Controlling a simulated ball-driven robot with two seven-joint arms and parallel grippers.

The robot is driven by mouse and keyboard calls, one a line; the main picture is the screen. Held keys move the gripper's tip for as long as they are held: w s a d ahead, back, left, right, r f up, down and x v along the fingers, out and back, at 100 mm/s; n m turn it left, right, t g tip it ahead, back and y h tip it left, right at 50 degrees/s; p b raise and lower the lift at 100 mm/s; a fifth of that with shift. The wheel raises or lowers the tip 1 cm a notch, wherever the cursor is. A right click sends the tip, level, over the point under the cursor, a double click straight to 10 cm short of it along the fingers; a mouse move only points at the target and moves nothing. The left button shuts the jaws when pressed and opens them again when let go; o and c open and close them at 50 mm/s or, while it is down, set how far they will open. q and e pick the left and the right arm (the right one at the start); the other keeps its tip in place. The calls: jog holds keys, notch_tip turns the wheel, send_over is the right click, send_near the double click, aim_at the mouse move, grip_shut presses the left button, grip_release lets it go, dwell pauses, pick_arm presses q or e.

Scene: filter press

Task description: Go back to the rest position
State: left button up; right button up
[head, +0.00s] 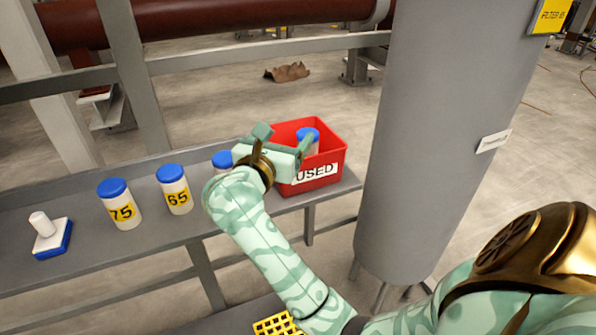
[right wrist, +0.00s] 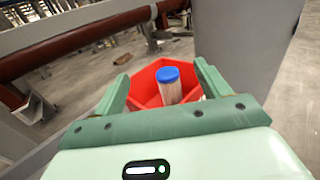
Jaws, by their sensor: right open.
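My right gripper (head: 285,142) is open and empty, held over the near left side of the red bin (head: 318,178) marked USED. In the right wrist view its two fingers (right wrist: 157,88) stand apart with the bin beyond them. A filter cartridge with a blue cap (head: 308,135) stands in the bin; it also shows in the right wrist view (right wrist: 168,85), beyond the fingertips and apart from them. My left gripper is not in view.
Blue-capped jars marked 75 (head: 120,205) and 65 (head: 174,190) stand on the grey shelf (head: 60,265). Another blue-capped one (head: 222,159) is partly hidden by my arm. A grey column (head: 425,130) stands right of the bin.

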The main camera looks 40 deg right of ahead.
jog(key=shift+s+a, duration=0.2)
jog(key=shift+a, duration=0.3)
